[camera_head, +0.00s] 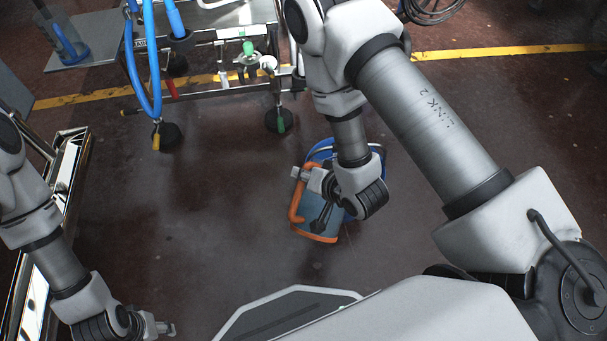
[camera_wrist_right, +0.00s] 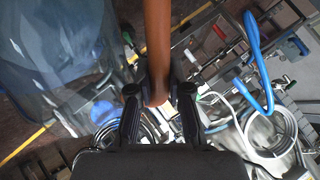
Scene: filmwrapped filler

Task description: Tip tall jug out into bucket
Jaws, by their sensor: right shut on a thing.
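The tall jug (camera_head: 325,218) has a clear, bluish body and orange trim, and hangs in front of my right arm in the head view. My right gripper (camera_head: 310,182) is shut on its orange handle (camera_head: 297,200). In the right wrist view the handle (camera_wrist_right: 156,45) runs down between the fingers, with the see-through jug body (camera_wrist_right: 60,60) to the left. A blue bucket (camera_head: 320,152) shows behind and below the jug, largely hidden by my right wrist and the jug. I cannot make out the contents of either. My left gripper (camera_head: 165,328) is at the bottom left, away from both; its jaws are unclear.
A metal frame cart (camera_head: 215,85) with blue hoses (camera_head: 150,60) stands at the upper left. A shiny metal rack (camera_head: 65,180) stands at the left edge. A yellow line (camera_head: 500,52) crosses the dark floor. The floor left of the bucket is clear.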

